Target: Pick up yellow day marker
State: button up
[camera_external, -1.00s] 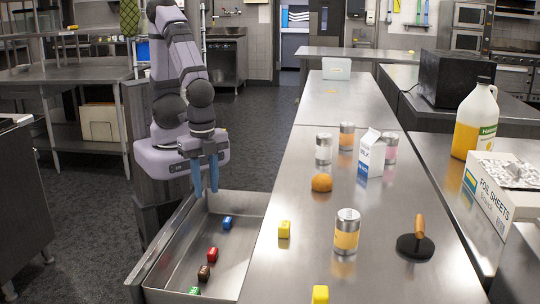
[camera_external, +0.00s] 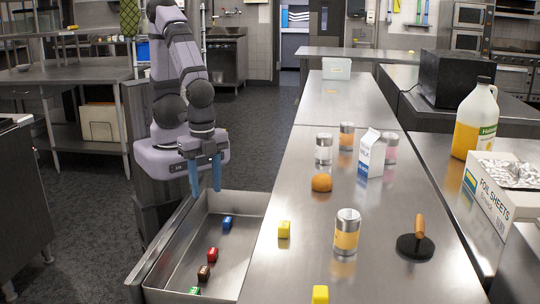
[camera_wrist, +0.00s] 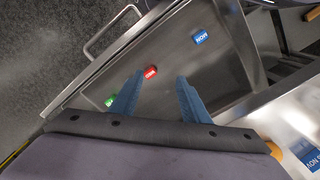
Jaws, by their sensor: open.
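Two yellow day markers show in the external view. One yellow block (camera_external: 284,229) sits on the steel counter near its left edge, and the other yellow block (camera_external: 320,294) is at the bottom of the picture. My gripper (camera_external: 205,189) points down above the far end of the open drawer, left of and beyond both yellow blocks. In the wrist view my gripper (camera_wrist: 160,80) is open, with nothing between its blue fingers. I cannot make out a yellow block in the wrist view.
The drawer (camera_external: 254,207) holds blue (camera_external: 227,223), red (camera_external: 212,255), brown (camera_external: 204,273) and green (camera_external: 194,291) markers.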

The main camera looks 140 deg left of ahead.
jog(key=n+t+h+p, duration=0.9)
jog(key=n+h, duration=0.1)
jog(key=n, duration=1.7)
send_near(285, 221)
jog(key=shift+x, duration=0.85)
jog(key=shift+p+x, duration=2.35)
jog(key=shift+x, duration=0.85)
jog(key=shift+w+d+f, duration=0.15)
jog(key=shift+w+d, duration=0.15)
jog(key=shift+d, duration=0.1)
jog(key=shift+c, duration=0.3)
